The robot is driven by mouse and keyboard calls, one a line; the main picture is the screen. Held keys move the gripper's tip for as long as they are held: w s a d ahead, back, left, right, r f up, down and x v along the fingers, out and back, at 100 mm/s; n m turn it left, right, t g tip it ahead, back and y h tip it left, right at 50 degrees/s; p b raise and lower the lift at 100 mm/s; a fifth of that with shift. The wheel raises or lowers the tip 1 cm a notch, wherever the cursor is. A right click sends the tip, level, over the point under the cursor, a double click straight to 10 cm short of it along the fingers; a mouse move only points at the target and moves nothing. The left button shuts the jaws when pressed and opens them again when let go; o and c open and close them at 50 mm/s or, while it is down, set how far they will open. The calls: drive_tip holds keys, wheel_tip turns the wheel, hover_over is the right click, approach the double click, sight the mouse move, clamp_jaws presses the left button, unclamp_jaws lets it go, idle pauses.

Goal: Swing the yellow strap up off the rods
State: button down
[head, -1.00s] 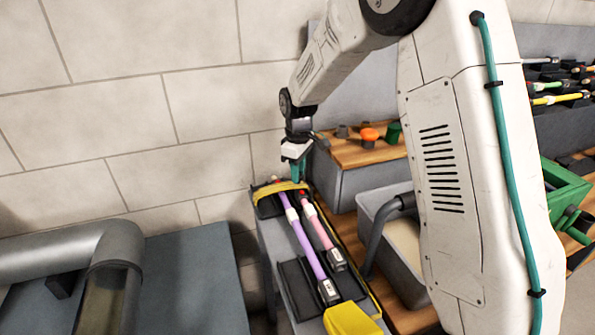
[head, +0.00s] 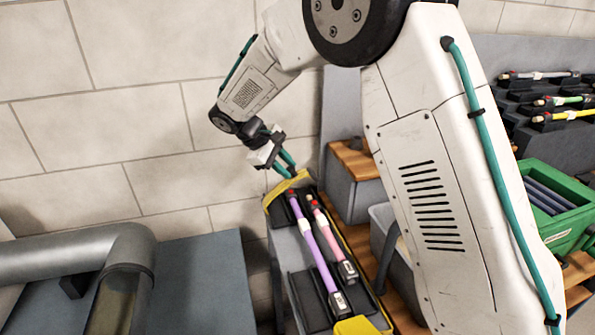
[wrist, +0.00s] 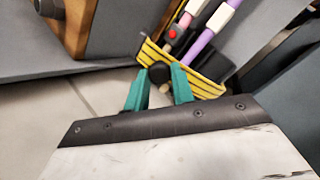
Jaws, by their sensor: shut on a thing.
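The yellow strap (head: 285,187) stands swung up at the far end of a dark rod tray (head: 297,287), beyond the rods' red ends. The wrist view shows its black-striped face (wrist: 206,85). The purple rod (head: 318,245) and pink rod (head: 331,240) lie side by side in the tray, and no strap shows across them. My gripper (head: 291,172) has its teal fingers at the strap's upper edge. In the wrist view, my gripper (wrist: 158,78) is shut on a dark round knob (wrist: 159,72) at the strap, which partly hides the strap.
A yellow piece (head: 358,326) sits at the tray's near end. A grey wood-topped stand (head: 358,165) is close on the right. A pipe (head: 70,255) runs over a blue-grey block on the left. A green crate (head: 550,205) is far right. The wall is close behind.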

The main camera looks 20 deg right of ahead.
drive_tip(key=a+h, duration=0.3)
drive_tip(key=a, duration=0.7)
drive_tip(key=shift+s+a, duration=0.15)
drive_tip(key=c, duration=1.2)
unclamp_jaws()
drive_tip(key=shift+o, duration=0.2)
drive_tip(key=v, duration=0.8)
